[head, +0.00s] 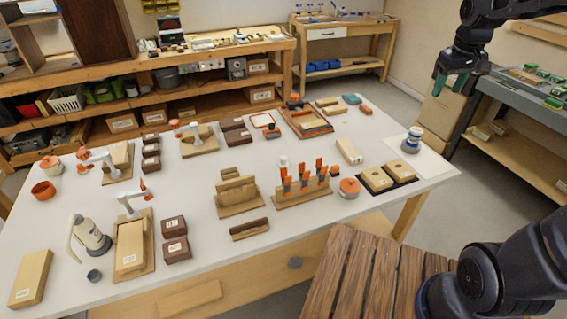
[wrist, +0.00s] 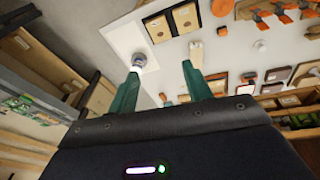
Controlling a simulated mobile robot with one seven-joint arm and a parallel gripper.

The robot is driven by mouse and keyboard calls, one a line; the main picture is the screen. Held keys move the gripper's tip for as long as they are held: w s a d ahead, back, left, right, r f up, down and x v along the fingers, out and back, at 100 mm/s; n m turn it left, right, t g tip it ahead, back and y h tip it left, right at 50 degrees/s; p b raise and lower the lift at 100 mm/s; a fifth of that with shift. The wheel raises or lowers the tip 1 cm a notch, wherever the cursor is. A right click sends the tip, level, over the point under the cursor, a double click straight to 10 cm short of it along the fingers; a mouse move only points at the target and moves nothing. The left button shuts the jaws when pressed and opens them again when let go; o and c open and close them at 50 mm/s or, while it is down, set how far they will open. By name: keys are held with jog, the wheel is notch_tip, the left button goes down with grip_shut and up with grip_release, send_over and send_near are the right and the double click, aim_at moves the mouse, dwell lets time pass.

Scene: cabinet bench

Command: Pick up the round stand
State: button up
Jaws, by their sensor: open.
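A small round stand (head: 411,141), blue-grey with a white top, is upright on a white sheet at the right end of the white table. In the wrist view the round stand (wrist: 139,61) shows just beyond the tip of the left finger. My gripper (head: 449,82) has green fingers and hangs in the air at the upper right, up and to the right of the stand in the head view. In the wrist view my gripper (wrist: 161,70) has its fingers apart with nothing between them. The stand's underside is hidden.
Two wooden blocks on a black tray (head: 387,180) and an orange-topped round item (head: 349,188) sit near the stand. A rack of orange-handled tools (head: 303,188) stands further left. A grey bench (head: 510,92) is to the right. The white sheet (head: 390,140) around the stand is mostly clear.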

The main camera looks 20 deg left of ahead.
jog(key=w+a+f+n+g, duration=0.1)
jog(key=w+a+f+n, duration=0.15)
jog(key=a, duration=0.45)
jog(key=w+a+f+n, duration=0.2)
jog(key=w+a, duration=0.2)
jog(key=a, duration=0.3)
jog(key=n+g+h, duration=0.1)
jog(key=n+h, duration=0.1)
jog(key=n, duration=0.7)
send_near(283, 157)
jog(key=shift+w+d+f, duration=0.1)
jog(key=shift+d+f, duration=0.15)
jog(key=shift+f, duration=1.45)
jog(key=shift+w+d+f, duration=0.1)
jog(key=shift+d+f, duration=0.15)
jog(key=shift+f, duration=1.4)
jog(key=shift+w+d+f, duration=0.1)
jog(key=shift+d+f, duration=0.2)
jog(key=shift+f, duration=1.4)
jog(key=c, duration=1)
